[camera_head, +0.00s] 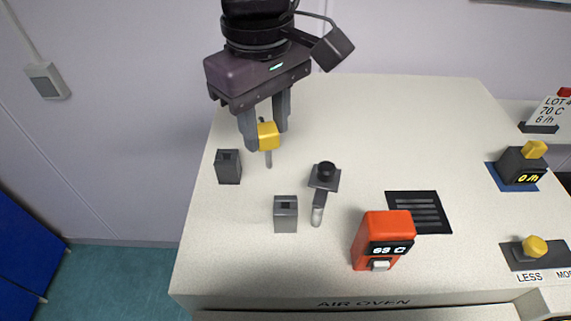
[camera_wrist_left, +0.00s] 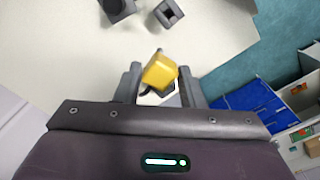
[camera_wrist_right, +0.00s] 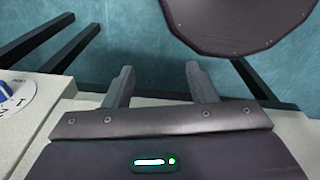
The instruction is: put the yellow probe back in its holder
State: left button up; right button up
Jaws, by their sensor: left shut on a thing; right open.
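The yellow probe (camera_head: 268,135) has a block-shaped yellow head and a thin grey rod pointing down. My left gripper (camera_head: 266,138) is shut on its head and holds it above the white top. It also shows between the fingers in the left wrist view (camera_wrist_left: 160,72), looking tilted there. I cannot tell which is the probe's holder. My right gripper (camera_wrist_right: 160,82) is open and empty.
A red 68 C unit (camera_head: 382,240) and a dark vent (camera_head: 418,212) lie further right. Yellow knobs (camera_head: 535,246) sit at the right edge. The back of the top is clear.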

pick_arm(q)
jog(key=w+a+n, duration=0.6)
jog(key=a, duration=0.2)
jog(key=shift+r, duration=0.45)
jog(key=f, duration=0.4)
jog(key=shift+w+f+b, duration=0.15)
jog(key=shift+w+b, duration=0.05)
jog(key=shift+b, duration=0.15)
jog(key=shift+p, duration=0.35)
jog(key=shift+f, duration=0.2)
dwell(0.4)
